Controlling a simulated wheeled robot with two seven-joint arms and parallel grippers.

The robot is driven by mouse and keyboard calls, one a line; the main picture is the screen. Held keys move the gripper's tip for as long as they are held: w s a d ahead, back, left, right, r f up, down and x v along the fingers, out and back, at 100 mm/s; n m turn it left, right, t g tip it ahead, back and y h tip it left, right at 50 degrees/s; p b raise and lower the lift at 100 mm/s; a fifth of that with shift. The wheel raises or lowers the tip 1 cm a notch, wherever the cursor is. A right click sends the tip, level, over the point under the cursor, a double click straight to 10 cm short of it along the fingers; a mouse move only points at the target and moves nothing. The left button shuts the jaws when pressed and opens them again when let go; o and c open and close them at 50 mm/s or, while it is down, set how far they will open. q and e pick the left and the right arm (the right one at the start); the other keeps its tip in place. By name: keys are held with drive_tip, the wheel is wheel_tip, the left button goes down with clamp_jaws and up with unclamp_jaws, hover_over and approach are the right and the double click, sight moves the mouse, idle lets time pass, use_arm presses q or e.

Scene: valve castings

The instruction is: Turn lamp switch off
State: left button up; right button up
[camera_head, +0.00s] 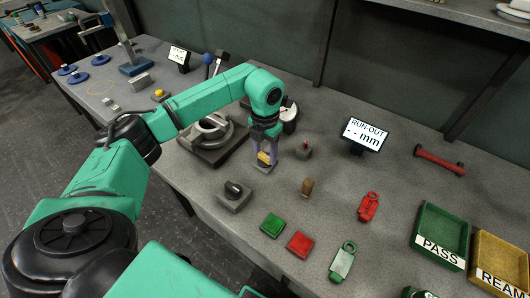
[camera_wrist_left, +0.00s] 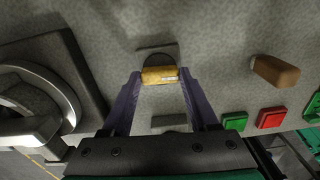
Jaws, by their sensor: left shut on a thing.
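A yellow knob (camera_head: 264,157) sits on a small grey base (camera_head: 262,168) near the middle of the bench. My left gripper (camera_head: 265,153) reaches down over it with its purple fingers on either side. In the left wrist view the yellow knob (camera_wrist_left: 160,75) lies between the fingertips, in front of a dark round part on the grey base (camera_wrist_left: 157,49). The left gripper is shut on the knob. No lettering shows which switch this is. A black rotary knob (camera_head: 234,188) on another grey block stands nearer the front edge. My right gripper is not in view.
A round metal fixture (camera_head: 209,132) stands left of the gripper. A wooden-handled piece (camera_head: 307,187), green button (camera_head: 272,225) and red button (camera_head: 300,244) lie to the right. A run-out display (camera_head: 367,135) stands behind; the PASS tray (camera_head: 441,233) is far right.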

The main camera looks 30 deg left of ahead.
use_arm(q)
drive_tip(key=shift+r+n, duration=0.1)
drive_tip(key=shift+n, duration=0.4)
drive_tip(key=o, duration=1.4)
wheel_tip(320, 180, up, 10)
drive_tip(key=b, duration=0.2)
wheel_tip(320, 180, up, 4)
drive_tip(key=r, duration=0.1)
hover_over(265, 155)
drive_tip(key=shift+s+f+p, duration=0.1)
drive_tip(key=shift+f+p, duration=0.15)
drive_tip(key=shift+p, duration=0.05)
drive_tip(key=shift+r, duration=0.1)
